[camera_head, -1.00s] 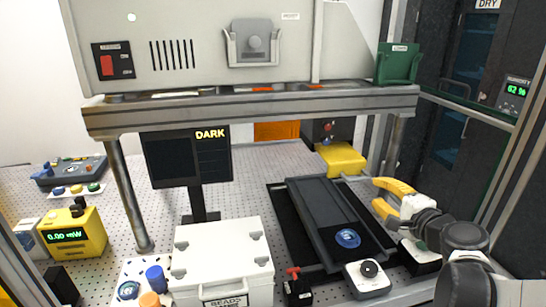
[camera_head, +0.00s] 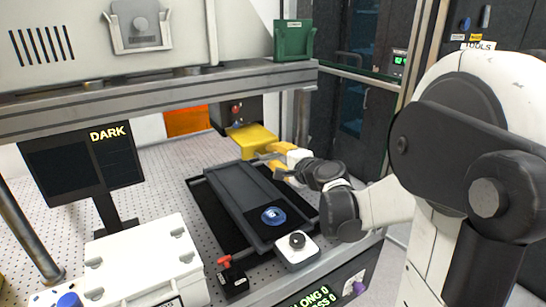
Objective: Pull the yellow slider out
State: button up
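The yellow slider (camera_head: 252,138) is a blocky yellow piece at the back of the perforated table, below the grey overhead beam. A short grey bar (camera_head: 264,156) shows at its front right. My gripper (camera_head: 270,158) has yellow-orange fingers and reaches in from the right, at the bar. The fingers look spread apart, with the tips close to the bar. I cannot tell whether they touch it. The slider's rear is in shadow under the beam.
A dark tray (camera_head: 240,190) with a blue disc (camera_head: 273,216) lies just in front of the slider. A white knob box (camera_head: 296,250) and a red-handled black box (camera_head: 232,280) stand at the front. A monitor (camera_head: 82,165) reading DARK and a white case (camera_head: 146,262) stand left.

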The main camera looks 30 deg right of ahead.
grip_shut()
jog(key=shift+f+v, duration=0.25)
jog(key=shift+v, duration=0.9)
jog(key=shift+o, duration=1.8)
grip_release()
jog(key=shift+s, duration=0.3)
jog(key=shift+w, duration=0.1)
jog(key=v, duration=1.2)
